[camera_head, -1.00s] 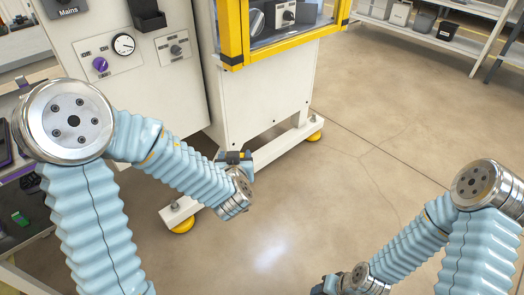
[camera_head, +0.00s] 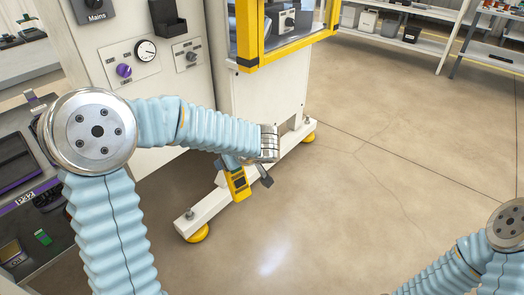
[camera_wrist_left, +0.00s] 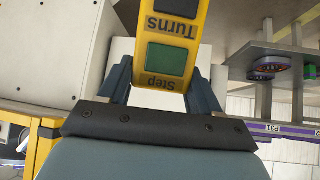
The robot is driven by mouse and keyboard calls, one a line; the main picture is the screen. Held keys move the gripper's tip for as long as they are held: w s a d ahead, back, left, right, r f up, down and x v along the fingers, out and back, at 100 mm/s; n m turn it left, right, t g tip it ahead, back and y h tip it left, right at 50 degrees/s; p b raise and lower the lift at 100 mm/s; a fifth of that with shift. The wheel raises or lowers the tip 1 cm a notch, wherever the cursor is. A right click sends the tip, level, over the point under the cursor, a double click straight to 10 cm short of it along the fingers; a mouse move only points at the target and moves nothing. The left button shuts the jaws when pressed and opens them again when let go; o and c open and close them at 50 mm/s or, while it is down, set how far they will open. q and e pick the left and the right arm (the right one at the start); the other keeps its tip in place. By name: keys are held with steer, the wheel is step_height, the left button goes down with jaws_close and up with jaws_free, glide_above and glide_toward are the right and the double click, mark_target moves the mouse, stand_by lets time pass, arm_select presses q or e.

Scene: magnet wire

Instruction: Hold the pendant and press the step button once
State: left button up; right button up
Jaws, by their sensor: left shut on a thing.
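The yellow pendant (camera_head: 237,184) hangs from my left gripper (camera_head: 245,168) in front of the machine's white foot beam. In the left wrist view the pendant (camera_wrist_left: 178,22) stands between the two dark fingers of my left gripper (camera_wrist_left: 160,88), which are shut on its sides. The green step button (camera_wrist_left: 167,57) faces the wrist camera, with the words Step and Turns upside down on the pendant's face. The button's surface is uncovered. My right arm shows at the bottom right of the head view, but its gripper is outside the frame.
The white machine cabinet (camera_head: 262,92) with a yellow-framed window stands behind my left gripper. A panel with a gauge (camera_head: 146,50) and a purple knob (camera_head: 124,70) is at the upper left. A dark bench (camera_head: 22,205) is at far left. The floor to the right is clear.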

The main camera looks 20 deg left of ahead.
arm_select(q)
steer(key=n+g+h, duration=0.1)
steer(key=s+n+g+b, duration=0.1)
steer(key=n, duration=0.1)
steer(key=a+n+g+h, duration=0.1)
steer(key=g, duration=0.1)
steer(key=shift+s+a+f+n+h, duration=0.1)
steer(key=shift+s+f+n+h, duration=0.1)
steer(key=shift+s+n+h, duration=0.15)
steer(key=d+n+h, duration=0.1)
steer(key=n+h+b, duration=0.1)
steer(key=n, duration=0.1)
steer(key=s+d+r+n+h+b, duration=0.1)
steer(key=h, duration=0.1)
steer(key=shift+d+n+g, duration=0.3)
steer(key=shift+n+g, duration=0.05)
steer(key=shift+g, duration=0.05)
steer(key=w+d+r+n+t+h+b, duration=0.1)
steer(key=d+r+n+h, duration=0.3)
steer(key=d+r, duration=0.5)
steer(key=shift+d+t+b, duration=0.25)
steer(key=shift+t+b, duration=0.35)
steer(key=shift+t, duration=0.3)
steer(key=shift+f+h, duration=0.1)
steer(key=shift+h, duration=0.25)
